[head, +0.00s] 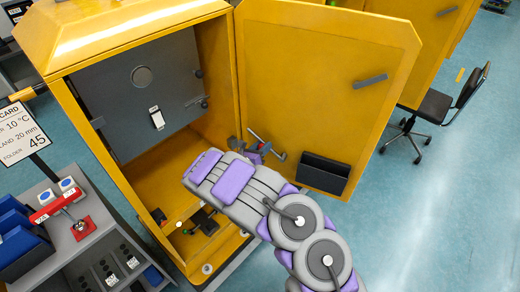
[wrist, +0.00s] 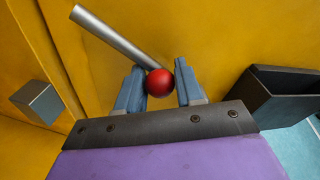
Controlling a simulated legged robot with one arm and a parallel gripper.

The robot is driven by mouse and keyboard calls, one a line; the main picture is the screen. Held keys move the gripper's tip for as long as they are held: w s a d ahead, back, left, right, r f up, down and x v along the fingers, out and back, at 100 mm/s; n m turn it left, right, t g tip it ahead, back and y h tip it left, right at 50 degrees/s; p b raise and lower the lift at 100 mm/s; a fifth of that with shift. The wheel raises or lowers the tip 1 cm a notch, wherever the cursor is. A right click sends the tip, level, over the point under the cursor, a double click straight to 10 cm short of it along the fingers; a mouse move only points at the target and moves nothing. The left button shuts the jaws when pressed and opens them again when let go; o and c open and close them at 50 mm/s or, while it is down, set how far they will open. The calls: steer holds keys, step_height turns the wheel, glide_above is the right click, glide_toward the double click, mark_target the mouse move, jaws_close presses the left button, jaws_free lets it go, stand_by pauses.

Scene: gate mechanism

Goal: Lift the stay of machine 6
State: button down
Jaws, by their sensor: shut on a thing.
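A grey metal rod (wrist: 115,35) with a red ball knob (wrist: 160,83) at its end shows in the wrist view; I take it for the stay. It slants from the upper left down to the knob, in front of yellow panels. My gripper (wrist: 158,88) is shut on the red knob, one blue-grey finger on each side. In the head view my gripper (head: 257,150) is at the lower hinge side of the open yellow door (head: 310,70) of a yellow cabinet (head: 140,30). The knob is hidden there behind my arm. No machine number is readable.
A dark bin (head: 324,174) is fixed low on the door; it also shows in the wrist view (wrist: 275,100). A grey inner panel (head: 140,95) stands in the cabinet. A cart (head: 75,240) with a red handle is at left. Blue floor and a chair (head: 435,105) lie right.

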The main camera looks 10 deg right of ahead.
steer(key=shift+s+f+m, duration=0.1)
steer(key=shift+f+m, duration=0.05)
steer(key=shift+m, duration=0.15)
steer(key=c, duration=0.9)
jaws_free()
steer(key=shift+o, duration=0.3)
steer(key=p+v, duration=0.3)
steer(key=v, duration=1.4)
steer(key=shift+a+p, duration=0.2)
steer(key=shift+p, duration=0.15)
